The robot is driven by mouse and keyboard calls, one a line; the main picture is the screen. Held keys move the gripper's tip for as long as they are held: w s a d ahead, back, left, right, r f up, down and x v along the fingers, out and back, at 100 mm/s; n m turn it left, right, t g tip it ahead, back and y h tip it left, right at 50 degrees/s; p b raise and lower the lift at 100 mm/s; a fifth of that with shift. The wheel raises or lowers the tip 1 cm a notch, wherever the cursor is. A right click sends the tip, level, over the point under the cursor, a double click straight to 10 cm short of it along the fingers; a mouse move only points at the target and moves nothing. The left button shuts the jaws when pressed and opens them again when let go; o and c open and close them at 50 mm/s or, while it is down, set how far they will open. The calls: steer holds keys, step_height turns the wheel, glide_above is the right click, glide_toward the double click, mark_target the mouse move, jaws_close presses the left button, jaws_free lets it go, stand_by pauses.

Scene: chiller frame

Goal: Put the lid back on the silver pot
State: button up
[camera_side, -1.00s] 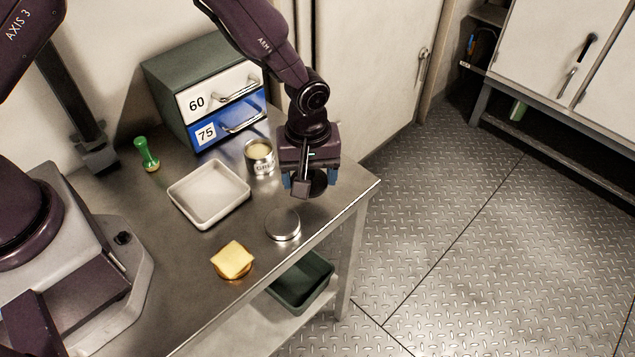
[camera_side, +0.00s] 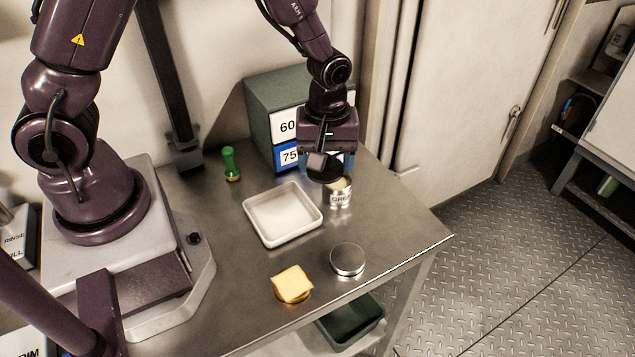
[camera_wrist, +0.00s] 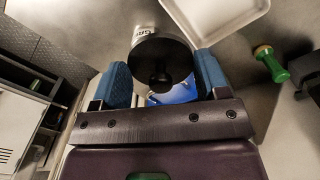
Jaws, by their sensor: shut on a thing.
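The silver pot (camera_side: 339,195) stands upright and open on the steel bench, with pale contents and a partly readable label. My gripper (camera_side: 328,158) is shut on a dark round lid (camera_side: 325,174) and holds it above the bench, at the back-left of the pot's mouth as the side view shows it. In the wrist view the lid (camera_wrist: 162,55) lies between the blue fingers, its knob towards me. It hides most of the pot (camera_wrist: 145,36) there. I cannot tell whether lid and rim touch.
A white tray (camera_side: 262,235) is left of the pot. A flat silver round tin (camera_side: 347,260) and a yellow-topped sandwich (camera_side: 292,284) lie nearer the front. A drawer unit (camera_side: 265,95) stands behind my gripper; a green-handled object (camera_side: 231,164) is further left.

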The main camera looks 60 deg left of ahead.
glide_above(337, 185)
steer(key=shift+f+m, duration=0.2)
steer(key=shift+m, duration=0.3)
steer(key=shift+d+f, duration=0.1)
steer(key=shift+f, duration=2.7)
steer(key=shift+f, duration=0.15)
steer(key=o, duration=1)
steer(key=shift+r, duration=3.5)
